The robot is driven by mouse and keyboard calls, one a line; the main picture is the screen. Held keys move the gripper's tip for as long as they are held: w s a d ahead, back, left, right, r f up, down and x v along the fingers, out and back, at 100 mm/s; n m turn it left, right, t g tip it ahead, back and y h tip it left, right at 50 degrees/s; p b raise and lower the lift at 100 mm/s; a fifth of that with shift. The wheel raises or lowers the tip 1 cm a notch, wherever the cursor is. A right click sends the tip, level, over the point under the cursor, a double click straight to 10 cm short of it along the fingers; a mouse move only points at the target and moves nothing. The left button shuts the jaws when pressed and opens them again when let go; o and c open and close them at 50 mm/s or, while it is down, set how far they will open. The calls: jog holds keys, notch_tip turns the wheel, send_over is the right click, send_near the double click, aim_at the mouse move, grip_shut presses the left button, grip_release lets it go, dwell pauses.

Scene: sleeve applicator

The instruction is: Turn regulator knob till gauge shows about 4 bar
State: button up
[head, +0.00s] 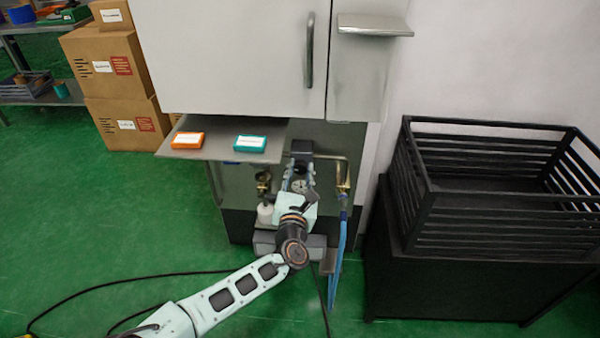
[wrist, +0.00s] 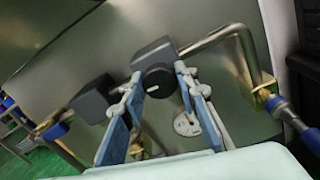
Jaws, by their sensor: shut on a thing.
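The black regulator knob (wrist: 160,80), with a white mark on its face, sits on the front of a dark block (wrist: 152,54); the block also shows in the head view (head: 302,148). My gripper (wrist: 158,77) is shut on the knob, one finger on each side; it also shows in the head view (head: 299,168). The round white gauge (wrist: 187,123) is below the knob, seen between the fingers in the wrist view. It also shows in the head view (head: 299,185). Its needle and numbers are too small to read.
A grey shelf (head: 215,150) with an orange box (head: 187,140) and a teal box (head: 250,144) juts out above left. A blue hose (head: 340,245) hangs from a brass fitting (head: 343,186) at right. A black slatted crate (head: 500,235) stands farther right. Green floor is open at left.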

jog(key=shift+n, duration=0.3)
jog(key=o, duration=1.1)
jog(key=shift+o, duration=0.2)
jog(key=s, duration=0.7)
jog(key=shift+s+a, duration=0.15)
jog(key=shift+s, duration=0.15)
